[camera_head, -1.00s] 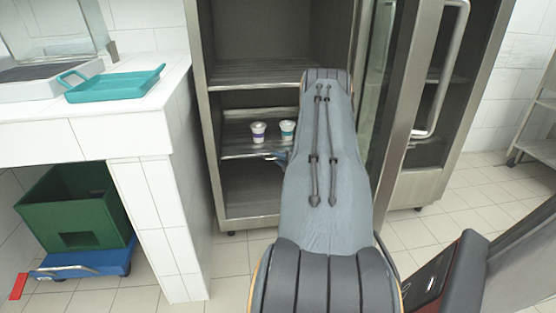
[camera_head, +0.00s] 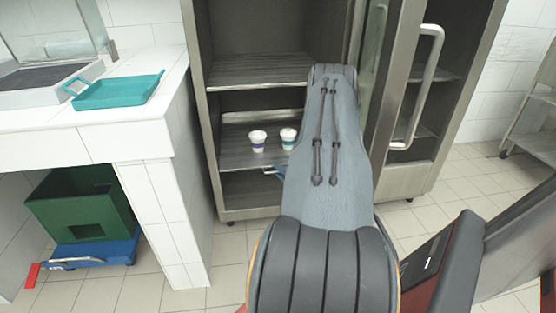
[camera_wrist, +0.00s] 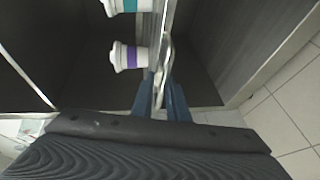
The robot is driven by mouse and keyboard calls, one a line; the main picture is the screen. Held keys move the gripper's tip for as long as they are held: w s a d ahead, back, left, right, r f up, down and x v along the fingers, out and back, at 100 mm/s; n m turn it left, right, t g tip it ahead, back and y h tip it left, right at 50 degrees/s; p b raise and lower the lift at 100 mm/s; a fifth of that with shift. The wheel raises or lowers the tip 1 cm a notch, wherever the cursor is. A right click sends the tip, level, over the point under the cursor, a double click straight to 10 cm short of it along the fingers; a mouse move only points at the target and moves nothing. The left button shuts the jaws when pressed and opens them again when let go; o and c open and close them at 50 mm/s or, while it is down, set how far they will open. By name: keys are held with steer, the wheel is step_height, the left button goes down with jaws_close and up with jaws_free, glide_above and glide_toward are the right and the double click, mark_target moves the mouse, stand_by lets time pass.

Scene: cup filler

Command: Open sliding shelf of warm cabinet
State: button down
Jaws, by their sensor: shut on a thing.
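The warm cabinet (camera_head: 204,120) stands open in the head view, with its glass door swung to the right. Its sliding shelf (camera_head: 236,157) carries two white cups, one with a purple band (camera_head: 257,141) and one with a teal band (camera_head: 288,138). Both cups stand upright. My gripper (camera_head: 275,170) is at the shelf's front edge, mostly hidden behind my arm. In the wrist view its blue fingers (camera_wrist: 162,97) are shut on the shelf's front rim (camera_wrist: 164,62), close to the purple-banded cup (camera_wrist: 128,57).
A white tiled counter (camera_head: 60,119) with a teal tray (camera_head: 118,91) stands at the left. Below it a green crate (camera_head: 82,205) sits on a blue dolly (camera_head: 92,252). The open door's handle (camera_head: 428,85) is at the right. Tiled floor is clear before the cabinet.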

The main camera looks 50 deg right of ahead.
steer(key=shift+s+a+f, duration=0.5)
steer(key=shift+s+a, duration=0.05)
steer(key=shift+s, duration=0.1)
steer(key=c, duration=1.9)
jaws_free()
steer(key=shift+w, duration=0.1)
steer(key=shift+w+d+r, duration=0.1)
steer(key=shift+d+r, duration=0.05)
steer(key=shift+r, duration=0.1)
